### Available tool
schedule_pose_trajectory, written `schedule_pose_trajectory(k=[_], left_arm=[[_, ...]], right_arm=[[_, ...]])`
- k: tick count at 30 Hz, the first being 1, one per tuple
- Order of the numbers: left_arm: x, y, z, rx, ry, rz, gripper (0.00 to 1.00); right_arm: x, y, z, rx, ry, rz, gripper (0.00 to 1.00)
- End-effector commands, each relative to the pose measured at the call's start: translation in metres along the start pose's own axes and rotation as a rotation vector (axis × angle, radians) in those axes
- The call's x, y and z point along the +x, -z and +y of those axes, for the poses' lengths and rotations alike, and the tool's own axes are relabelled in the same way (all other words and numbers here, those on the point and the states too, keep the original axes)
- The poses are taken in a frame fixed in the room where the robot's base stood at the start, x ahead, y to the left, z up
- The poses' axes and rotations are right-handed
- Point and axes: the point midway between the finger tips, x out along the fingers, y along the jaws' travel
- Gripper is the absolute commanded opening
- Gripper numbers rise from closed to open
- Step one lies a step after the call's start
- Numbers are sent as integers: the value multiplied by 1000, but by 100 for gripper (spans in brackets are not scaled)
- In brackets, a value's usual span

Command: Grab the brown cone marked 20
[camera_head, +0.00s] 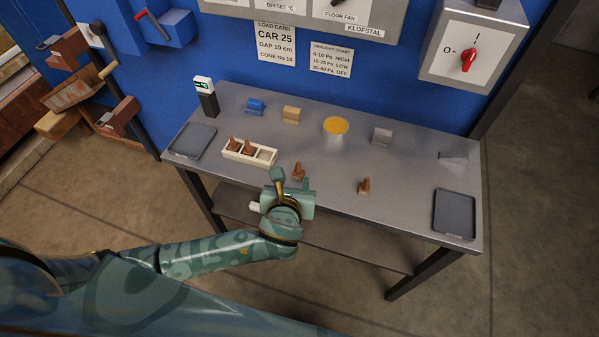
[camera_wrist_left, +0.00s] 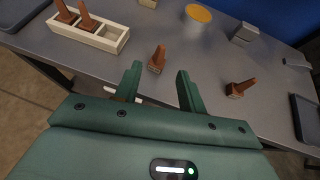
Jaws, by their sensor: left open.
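Several brown ridged cones are on the grey table; I cannot read a number on any of them. One cone (camera_head: 298,171) stands near the front edge; in the left wrist view it (camera_wrist_left: 157,60) shows just beyond the gap between my fingertips. Another cone (camera_head: 364,187) stands farther right, also in the left wrist view (camera_wrist_left: 238,88). Two more, a left one (camera_head: 234,143) and a right one (camera_head: 249,147), stand in a cream tray (camera_head: 265,156). My left gripper (camera_wrist_left: 159,71) is open and empty at the table's front edge, on the near side of the first cone. My right gripper is out of view.
On the table (camera_head: 320,195) are a yellow-topped cup (camera_head: 335,127), a blue block (camera_head: 256,105), a tan block (camera_head: 291,115), a grey block (camera_head: 382,136), a left grey tray (camera_head: 192,141) and a right dark tray (camera_head: 455,213). A blue panel rises behind.

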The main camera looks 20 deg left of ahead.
Motion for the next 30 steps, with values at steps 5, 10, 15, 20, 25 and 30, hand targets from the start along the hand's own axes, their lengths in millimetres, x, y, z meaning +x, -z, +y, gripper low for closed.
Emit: schedule_pose_trajectory(k=[5, 10, 15, 20, 25, 30], left_arm=[[43, 3, 0, -1, -1, 1, 40], [60, 1, 0, -4, 1, 1, 40], [80, -1, 0, -4, 0, 0, 40], [105, -2, 0, -3, 0, 2, 40], [113, -4, -1, -4, 2, 3, 40], [112, -5, -1, -4, 2, 2, 35]], right_arm=[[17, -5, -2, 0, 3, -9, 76], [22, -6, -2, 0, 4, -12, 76], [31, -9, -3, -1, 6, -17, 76], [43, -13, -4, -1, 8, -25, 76], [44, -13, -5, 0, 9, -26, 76], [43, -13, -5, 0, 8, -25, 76]])
